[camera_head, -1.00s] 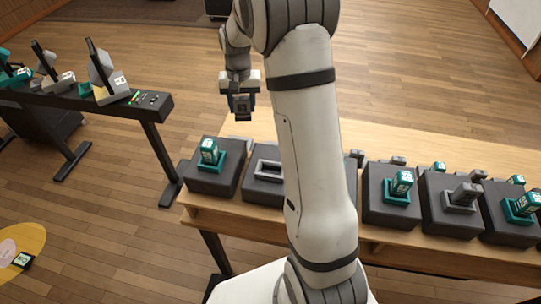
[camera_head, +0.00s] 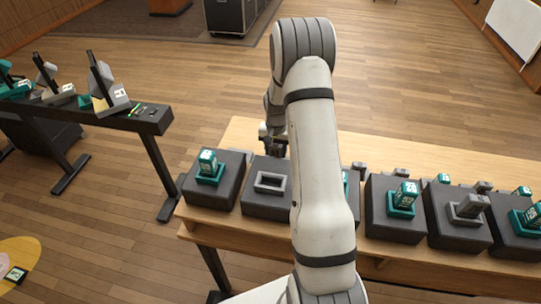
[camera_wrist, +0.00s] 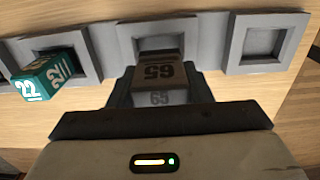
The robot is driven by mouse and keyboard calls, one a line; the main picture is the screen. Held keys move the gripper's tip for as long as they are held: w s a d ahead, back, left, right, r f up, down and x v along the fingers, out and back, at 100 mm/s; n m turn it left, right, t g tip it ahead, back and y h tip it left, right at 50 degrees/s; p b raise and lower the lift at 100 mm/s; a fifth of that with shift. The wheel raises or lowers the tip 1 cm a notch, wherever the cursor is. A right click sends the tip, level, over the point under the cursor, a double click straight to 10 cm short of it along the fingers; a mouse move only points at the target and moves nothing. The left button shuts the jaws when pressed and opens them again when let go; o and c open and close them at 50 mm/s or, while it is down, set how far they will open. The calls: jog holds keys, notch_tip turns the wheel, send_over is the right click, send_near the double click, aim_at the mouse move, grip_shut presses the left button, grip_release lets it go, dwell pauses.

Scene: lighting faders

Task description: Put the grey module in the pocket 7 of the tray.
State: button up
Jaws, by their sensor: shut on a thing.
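The grey module (camera_wrist: 160,75), marked 65, is between the jaws of my gripper (camera_wrist: 160,96), which is shut on it. In the wrist view a light grey tray (camera_wrist: 206,42) with square pockets lies on the wood. The module overlaps the middle pocket (camera_wrist: 158,44) in the picture; I cannot tell whether it touches the tray. The right pocket (camera_wrist: 264,43) is empty. A teal module marked 22 (camera_wrist: 48,76) stands at the left pocket. No pocket numbers are readable. In the head view my gripper (camera_head: 273,140) is mostly hidden by my arm.
Dark blocks stand along the table front in the head view. One has an empty grey rim (camera_head: 271,182); others hold teal modules (camera_head: 208,162) or a grey module (camera_head: 472,206). Smaller modules stand behind them. A side bench (camera_head: 150,118) is at the left.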

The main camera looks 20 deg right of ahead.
jog(key=shift+f, duration=1.15)
jog(key=shift+f, duration=0.25)
jog(key=o, duration=1)
jog(key=shift+r, duration=0.2)
